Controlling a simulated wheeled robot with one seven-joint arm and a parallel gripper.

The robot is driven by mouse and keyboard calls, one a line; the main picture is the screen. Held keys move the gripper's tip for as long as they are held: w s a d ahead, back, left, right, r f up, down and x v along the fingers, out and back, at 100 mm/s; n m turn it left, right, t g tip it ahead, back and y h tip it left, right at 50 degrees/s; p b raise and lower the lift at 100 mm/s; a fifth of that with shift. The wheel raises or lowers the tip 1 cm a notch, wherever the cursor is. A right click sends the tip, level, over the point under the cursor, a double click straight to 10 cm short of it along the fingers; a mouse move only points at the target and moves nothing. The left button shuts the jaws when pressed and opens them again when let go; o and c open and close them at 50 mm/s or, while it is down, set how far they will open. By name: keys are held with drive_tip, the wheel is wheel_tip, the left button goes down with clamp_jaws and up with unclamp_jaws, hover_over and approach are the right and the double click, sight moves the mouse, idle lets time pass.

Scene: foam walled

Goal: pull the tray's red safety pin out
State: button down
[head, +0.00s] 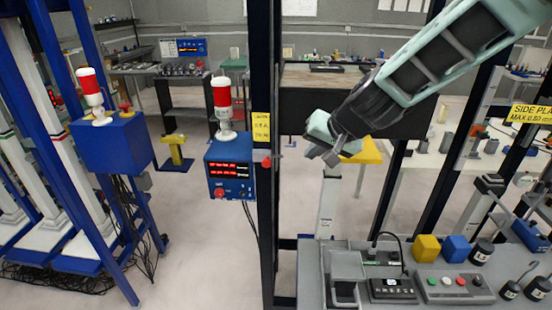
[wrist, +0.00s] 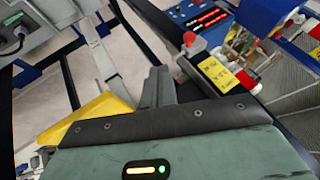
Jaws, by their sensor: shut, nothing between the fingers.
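My gripper (head: 322,152) is shut and empty, held in the air right of the dark blue post in the head view. Its fingers (wrist: 160,86) show together in the wrist view. A small red knob (head: 266,162), which looks like the safety pin, sits on the post below a yellow label. In the wrist view the red knob (wrist: 190,40) has a grey collar and lies just above and right of the fingertips, apart from them. A wood-topped dark box (head: 318,78) stands behind the post; I cannot tell whether it is the tray.
A blue control box (head: 230,172) with red displays and a red-white lamp (head: 222,98) is left of the post. A yellow piece (head: 368,152) is behind my gripper. A grey bench (head: 430,270) with switch boxes is at lower right. Open floor lies left of the post.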

drive_tip(key=w+a+f+p, duration=0.4)
drive_tip(key=w+a+f, duration=0.1)
drive_tip(key=a+f, duration=0.2)
drive_tip(key=shift+w+a+p, duration=0.3)
drive_tip(key=shift+a+p, duration=0.05)
drive_tip(key=shift+a, duration=0.1)
idle(0.3)
